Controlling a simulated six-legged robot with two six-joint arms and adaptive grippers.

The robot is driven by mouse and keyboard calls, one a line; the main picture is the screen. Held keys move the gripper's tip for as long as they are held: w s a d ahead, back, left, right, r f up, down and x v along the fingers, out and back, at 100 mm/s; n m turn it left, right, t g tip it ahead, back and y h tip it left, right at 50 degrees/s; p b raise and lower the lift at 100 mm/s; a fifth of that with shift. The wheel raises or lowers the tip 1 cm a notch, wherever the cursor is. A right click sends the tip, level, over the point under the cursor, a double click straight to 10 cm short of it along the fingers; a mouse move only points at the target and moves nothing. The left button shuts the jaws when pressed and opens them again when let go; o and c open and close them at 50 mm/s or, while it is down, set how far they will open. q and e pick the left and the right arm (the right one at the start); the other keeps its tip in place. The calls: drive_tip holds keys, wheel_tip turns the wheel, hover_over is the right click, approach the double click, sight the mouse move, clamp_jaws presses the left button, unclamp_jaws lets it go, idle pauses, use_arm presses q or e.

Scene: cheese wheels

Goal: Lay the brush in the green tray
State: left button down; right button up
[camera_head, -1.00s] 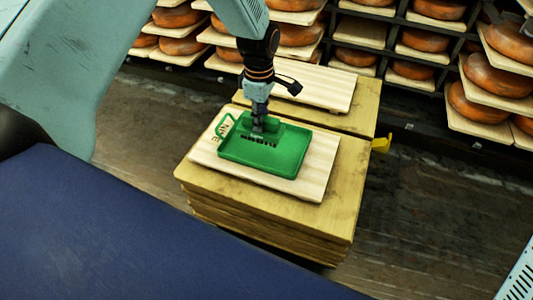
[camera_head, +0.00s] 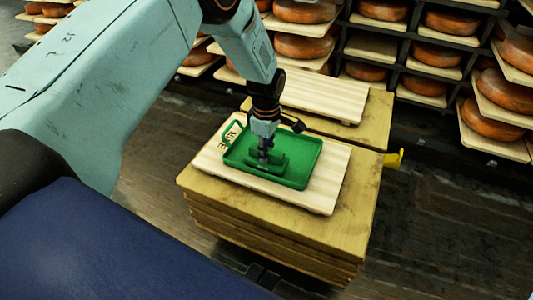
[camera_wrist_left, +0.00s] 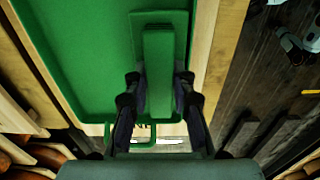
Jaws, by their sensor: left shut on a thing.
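The green tray (camera_head: 300,178) lies on a pale wooden board, with a loop handle at its left end. The green brush (camera_head: 281,162) is inside the tray outline, low over or on its floor; I cannot tell if it touches. My left gripper (camera_head: 264,158) points down and is shut on the brush's raised grip. In the left wrist view the brush (camera_wrist_left: 158,65) stands between the two fingers (camera_wrist_left: 158,85), over the tray floor (camera_wrist_left: 85,50). The bristles are hidden. My right gripper is not in view.
The pale board (camera_head: 318,202) rests on a stack of yellowish boards (camera_head: 270,222). Another pale board (camera_head: 325,95) lies behind. A yellow piece (camera_head: 393,159) juts out at the stack's right. Shelves with orange cheese wheels (camera_head: 490,120) fill the back. Floor at right is clear.

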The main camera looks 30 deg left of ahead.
use_arm(q)
drive_tip(key=shift+w+a, duration=0.1)
drive_tip(key=c, duration=1.1)
unclamp_jaws()
drive_tip(key=shift+f, duration=0.1)
